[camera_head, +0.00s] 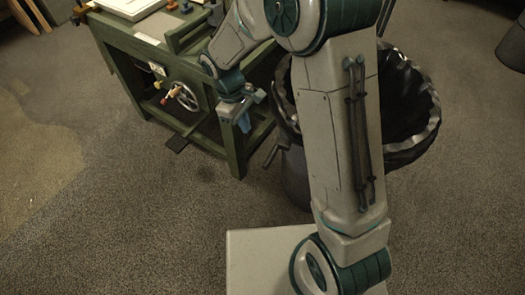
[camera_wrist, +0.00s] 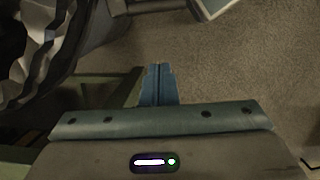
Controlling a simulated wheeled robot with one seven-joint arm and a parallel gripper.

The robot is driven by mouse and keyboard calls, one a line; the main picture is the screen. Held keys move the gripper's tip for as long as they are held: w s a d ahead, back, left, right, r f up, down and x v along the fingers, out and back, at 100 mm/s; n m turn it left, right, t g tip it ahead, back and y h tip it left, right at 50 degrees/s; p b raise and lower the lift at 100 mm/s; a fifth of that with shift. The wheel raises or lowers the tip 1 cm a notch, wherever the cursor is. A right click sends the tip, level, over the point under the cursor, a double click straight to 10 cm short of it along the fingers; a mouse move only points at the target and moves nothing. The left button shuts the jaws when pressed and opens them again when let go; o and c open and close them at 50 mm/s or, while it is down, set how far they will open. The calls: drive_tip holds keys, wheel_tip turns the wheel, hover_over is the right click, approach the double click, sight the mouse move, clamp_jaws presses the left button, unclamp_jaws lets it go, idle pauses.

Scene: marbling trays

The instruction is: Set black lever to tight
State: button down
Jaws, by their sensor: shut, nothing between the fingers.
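My gripper (camera_head: 243,123) is shut and empty, its blue fingers pointing down beside the front right corner of the green table (camera_head: 233,145). In the wrist view its fingertips (camera_wrist: 158,70) are together over the grey carpet. A dark bar (camera_head: 272,153) slants beside the table's right leg, in front of the bin, apart from my fingers. A flat black piece (camera_head: 176,143) juts out low at the table's front. I cannot tell for sure which is the black lever, and no tight mark is readable.
A bin with a black liner (camera_head: 415,150) stands right of the table, partly behind my arm. The carpet in front is clear.

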drive_tip(key=shift+a+f+n, duration=0.3)
drive_tip(key=shift+a+f, duration=0.15)
drive_tip(key=shift+f, duration=0.25)
drive_tip(key=s+d+f, duration=0.3)
drive_tip(key=d+f, duration=0.2)
drive_tip(key=f, duration=0.3)
drive_tip(key=shift+d+f+b, duration=0.2)
drive_tip(key=shift+d+b, duration=0.05)
drive_tip(key=shift+b, duration=0.1)
drive_tip(key=shift+d, duration=0.1)
